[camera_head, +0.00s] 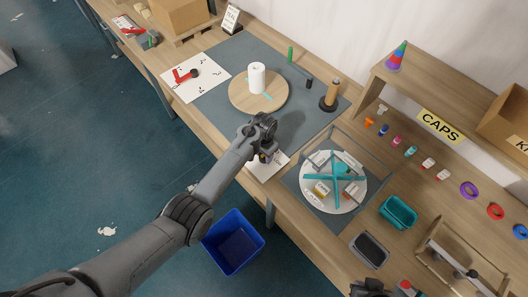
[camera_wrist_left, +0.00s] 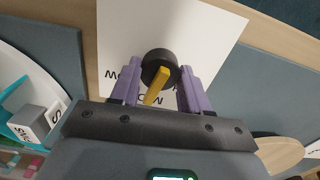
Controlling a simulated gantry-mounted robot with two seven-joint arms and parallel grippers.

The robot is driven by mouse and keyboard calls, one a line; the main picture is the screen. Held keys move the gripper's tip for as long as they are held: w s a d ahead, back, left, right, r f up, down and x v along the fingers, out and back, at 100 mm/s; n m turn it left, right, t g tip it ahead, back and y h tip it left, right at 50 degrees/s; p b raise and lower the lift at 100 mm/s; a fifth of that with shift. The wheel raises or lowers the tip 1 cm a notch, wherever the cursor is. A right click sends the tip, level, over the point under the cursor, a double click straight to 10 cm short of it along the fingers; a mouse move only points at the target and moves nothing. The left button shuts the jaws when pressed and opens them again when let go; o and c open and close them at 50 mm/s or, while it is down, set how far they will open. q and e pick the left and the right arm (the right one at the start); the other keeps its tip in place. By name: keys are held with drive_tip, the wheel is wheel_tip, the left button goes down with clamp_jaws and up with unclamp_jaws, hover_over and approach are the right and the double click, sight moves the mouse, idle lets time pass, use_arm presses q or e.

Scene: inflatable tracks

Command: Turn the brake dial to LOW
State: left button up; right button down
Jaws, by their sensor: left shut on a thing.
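The brake dial (camera_wrist_left: 160,62) is a round black knob with a yellow pointer (camera_wrist_left: 156,86), on a white card (camera_wrist_left: 205,30) with black lettering. In the left wrist view the pointer aims down and slightly left, toward lettering that is upside down and partly covered. My left gripper (camera_wrist_left: 155,82) has its purple fingers on either side of the dial, shut on it. In the head view the left gripper (camera_head: 266,155) is over the white card (camera_head: 268,167) at the table's front edge, and the dial is mostly hidden. A dark part at the bottom edge seems to be my right gripper (camera_head: 370,288), cut off.
A round turntable with teal dividers (camera_head: 335,182) stands in a frame just right of the left gripper. A wooden disc with a white roll (camera_head: 257,78) lies behind it. A blue bin (camera_head: 233,243) is on the floor below. A teal basket (camera_head: 398,212) stands further right.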

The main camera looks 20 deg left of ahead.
use_arm(q)
drive_tip(key=shift+r+m+p, duration=0.1)
drive_tip(key=shift+m+p, duration=0.3)
drive_tip(key=shift+m, duration=0.5)
drive_tip(key=m, duration=0.2)
drive_tip(key=shift+m+p, duration=0.3)
drive_tip(key=shift+m, duration=2.6)
drive_tip(key=o, duration=1.1)
drive_tip(key=shift+c, duration=0.2)
